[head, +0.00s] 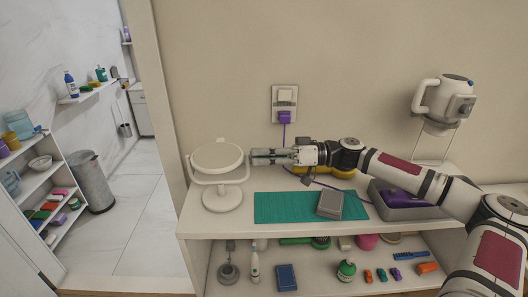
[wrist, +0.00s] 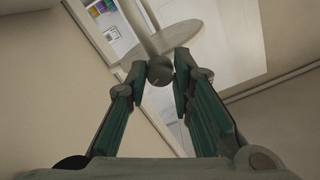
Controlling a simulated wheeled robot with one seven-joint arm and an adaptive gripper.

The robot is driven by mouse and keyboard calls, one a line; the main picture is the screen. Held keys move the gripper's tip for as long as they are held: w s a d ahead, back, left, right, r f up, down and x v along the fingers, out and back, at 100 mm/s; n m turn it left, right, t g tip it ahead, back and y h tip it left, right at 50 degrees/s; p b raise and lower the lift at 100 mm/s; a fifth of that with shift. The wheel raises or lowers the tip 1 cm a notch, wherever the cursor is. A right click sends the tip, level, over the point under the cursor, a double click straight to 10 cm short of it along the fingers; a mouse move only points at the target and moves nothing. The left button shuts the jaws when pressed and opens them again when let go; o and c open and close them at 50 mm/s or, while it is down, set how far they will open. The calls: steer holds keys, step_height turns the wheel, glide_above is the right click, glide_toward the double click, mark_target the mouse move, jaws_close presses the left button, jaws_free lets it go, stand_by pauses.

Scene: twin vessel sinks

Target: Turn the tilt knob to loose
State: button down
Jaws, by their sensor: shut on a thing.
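A white round tabletop mirror (head: 217,156) stands on a yoke and round base at the left end of the counter. Its disc lies almost flat. In the head view my gripper (head: 256,157) reaches in from the right at the yoke's right side, and its fingers hide the knob there. In the wrist view the small round grey tilt knob (wrist: 159,72) sits between the green fingertips of my gripper (wrist: 161,78), which are shut on it. A faint mark shows on its face, but its setting is not readable.
A green mat (head: 275,207) with a grey box (head: 330,204) lies in front of my arm. A grey tray (head: 385,203) and a white appliance (head: 442,100) are to the right. A purple plug (head: 284,117) with a cord hangs on the wall behind. Several small items fill the lower shelf.

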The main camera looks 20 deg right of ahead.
steer(key=m+p, duration=0.6)
steer(key=m, duration=0.4)
steer(key=shift+r+m, duration=0.15)
steer(key=shift+m, duration=0.25)
stand_by(0.4)
steer(key=c, duration=1.4)
jaws_free()
steer(key=v, duration=1.2)
steer(key=shift+s+a, duration=0.1)
